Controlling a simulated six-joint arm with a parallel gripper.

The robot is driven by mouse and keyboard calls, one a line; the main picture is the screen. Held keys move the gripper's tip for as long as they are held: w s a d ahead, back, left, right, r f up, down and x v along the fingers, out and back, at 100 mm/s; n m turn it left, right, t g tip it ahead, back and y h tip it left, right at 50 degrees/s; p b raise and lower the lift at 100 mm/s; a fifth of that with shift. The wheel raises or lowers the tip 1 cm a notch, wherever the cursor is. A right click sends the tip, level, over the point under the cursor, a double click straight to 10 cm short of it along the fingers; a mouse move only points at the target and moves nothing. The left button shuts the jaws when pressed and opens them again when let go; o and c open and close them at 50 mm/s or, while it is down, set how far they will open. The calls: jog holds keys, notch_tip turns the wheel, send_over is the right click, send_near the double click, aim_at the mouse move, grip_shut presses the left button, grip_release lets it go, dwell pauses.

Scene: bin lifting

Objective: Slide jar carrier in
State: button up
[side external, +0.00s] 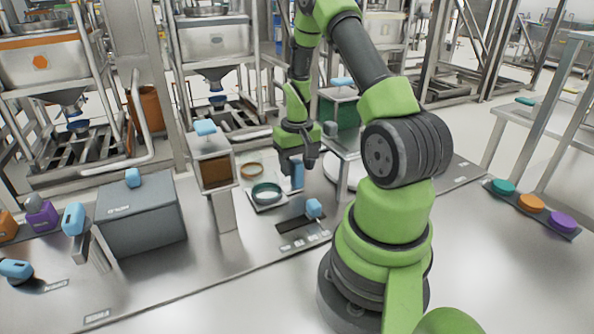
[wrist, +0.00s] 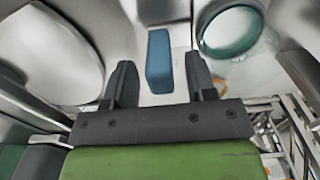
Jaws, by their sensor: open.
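The jar carrier (side external: 268,207) is a light flat plate on the steel bench. It bears a round jar with a teal rim (side external: 266,191); this jar shows at the upper right in the wrist view (wrist: 230,28). A blue upright block (side external: 298,177), apparently the carrier's handle, stands at the plate's right. My gripper (side external: 298,166) is open above the bench, pointing down. In the wrist view the blue block (wrist: 159,58) lies between and just beyond the two fingertips (wrist: 160,68). Whether the fingers touch it, and how it joins the carrier, I cannot tell.
A post with a brown-fronted box (side external: 216,172) stands left of the carrier. A grey bin (side external: 142,220) is further left. A dark slot with a blue knob (side external: 313,208) lies in front. A white round disc (side external: 345,177) is to the right, close to my arm.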

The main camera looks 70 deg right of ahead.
aim_at(266, 170)
jog(key=shift+f, duration=1)
jog(key=shift+c, duration=0.5)
grip_shut()
jog(key=w+a, duration=0.5)
jog(key=shift+w+a, duration=0.2)
jog(key=shift+w, duration=0.05)
jog(key=shift+o, duration=0.5)
grip_release()
